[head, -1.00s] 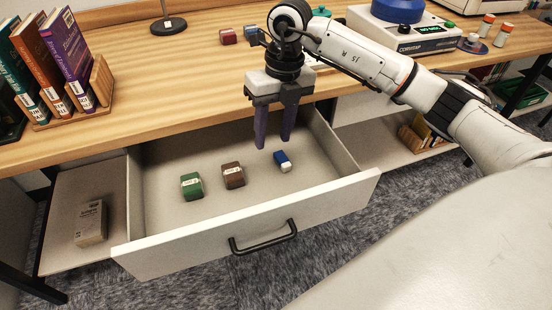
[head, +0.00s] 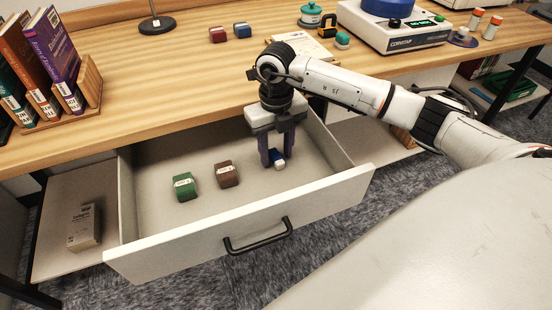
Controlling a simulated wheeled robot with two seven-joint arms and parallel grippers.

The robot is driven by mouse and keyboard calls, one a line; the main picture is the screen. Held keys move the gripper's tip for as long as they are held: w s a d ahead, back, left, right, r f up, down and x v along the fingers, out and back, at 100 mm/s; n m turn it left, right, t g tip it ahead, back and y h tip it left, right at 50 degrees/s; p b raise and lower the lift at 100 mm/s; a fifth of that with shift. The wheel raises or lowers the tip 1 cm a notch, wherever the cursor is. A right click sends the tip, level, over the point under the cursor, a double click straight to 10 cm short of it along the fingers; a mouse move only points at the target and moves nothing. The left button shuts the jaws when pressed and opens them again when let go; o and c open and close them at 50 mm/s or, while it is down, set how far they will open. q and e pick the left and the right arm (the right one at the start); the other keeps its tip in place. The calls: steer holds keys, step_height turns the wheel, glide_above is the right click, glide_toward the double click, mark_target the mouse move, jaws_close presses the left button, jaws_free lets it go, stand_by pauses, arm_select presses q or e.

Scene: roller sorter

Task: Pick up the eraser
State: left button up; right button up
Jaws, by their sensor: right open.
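The eraser (head: 279,163), small with a blue sleeve and a white end, lies on the floor of the open drawer (head: 150,241), toward its right side. My right gripper (head: 275,161) is lowered into the drawer with its fingers pointing down. The fingers are apart, one on the left of the eraser and one behind or beside its right part. I cannot tell whether they touch it. The fingers partly hide the eraser. My left gripper is not in view.
A green block (head: 185,187) and a brown block (head: 227,174) lie in the drawer left of the eraser. The drawer walls surround the gripper. Books (head: 60,60) and a white machine (head: 400,35) stand on the desk (head: 180,80). A box (head: 84,227) lies on the lower shelf.

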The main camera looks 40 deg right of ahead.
mark_target(276, 156)
jaws_close()
step_height(276, 156, up, 10)
stand_by(0.7)
